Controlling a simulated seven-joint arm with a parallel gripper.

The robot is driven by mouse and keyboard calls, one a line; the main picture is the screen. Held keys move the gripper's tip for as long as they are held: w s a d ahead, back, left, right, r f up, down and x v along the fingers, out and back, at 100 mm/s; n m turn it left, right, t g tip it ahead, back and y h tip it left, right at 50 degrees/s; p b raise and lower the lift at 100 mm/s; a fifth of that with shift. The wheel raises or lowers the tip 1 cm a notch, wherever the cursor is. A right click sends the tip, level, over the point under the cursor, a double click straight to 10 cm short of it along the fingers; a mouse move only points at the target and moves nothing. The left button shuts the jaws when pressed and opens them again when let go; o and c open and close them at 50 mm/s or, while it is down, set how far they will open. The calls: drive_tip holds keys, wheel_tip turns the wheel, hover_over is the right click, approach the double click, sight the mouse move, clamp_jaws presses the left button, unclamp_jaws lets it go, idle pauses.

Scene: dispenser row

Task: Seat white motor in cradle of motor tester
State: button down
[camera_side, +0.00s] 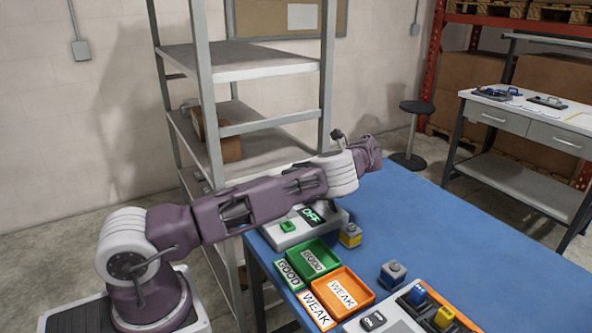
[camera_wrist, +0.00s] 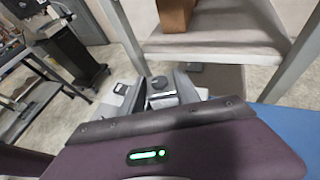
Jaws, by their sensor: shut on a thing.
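My gripper (camera_wrist: 160,92) shows in the wrist view, its grey jaws shut on a small pale block with a round grey top, which I take as the white motor (camera_wrist: 160,84). Its lower part is hidden. In the side view my arm reaches across the table's far left corner, its end turned away, so fingers and held motor are hidden there. The motor tester (camera_side: 287,238) is a pale grey box below my forearm, with a dark display reading OFF and a green button. My forearm hides part of it, and I cannot make out its cradle.
A green GOOD tray (camera_side: 328,250) and an orange WEAK tray (camera_side: 369,297) lie before the tester. A yellow motor (camera_side: 350,235) and a blue-grey motor (camera_side: 393,273) stand nearby. A rack (camera_side: 403,326) holds others. A metal shelf (camera_side: 245,60) stands behind.

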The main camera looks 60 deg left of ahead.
drive_tip(key=shift+s+f, duration=0.1)
drive_tip(key=shift+f, duration=0.25)
drive_tip(key=c, duration=1.2)
unclamp_jaws()
drive_tip(key=shift+c, duration=0.2)
drive_tip(key=o, duration=0.4)
drive_tip(key=shift+r, duration=0.1)
drive_tip(key=o, duration=0.4)
drive_tip(key=shift+c, duration=0.2)
drive_tip(key=shift+r, duration=0.15)
drive_tip(key=shift+r, duration=3.45)
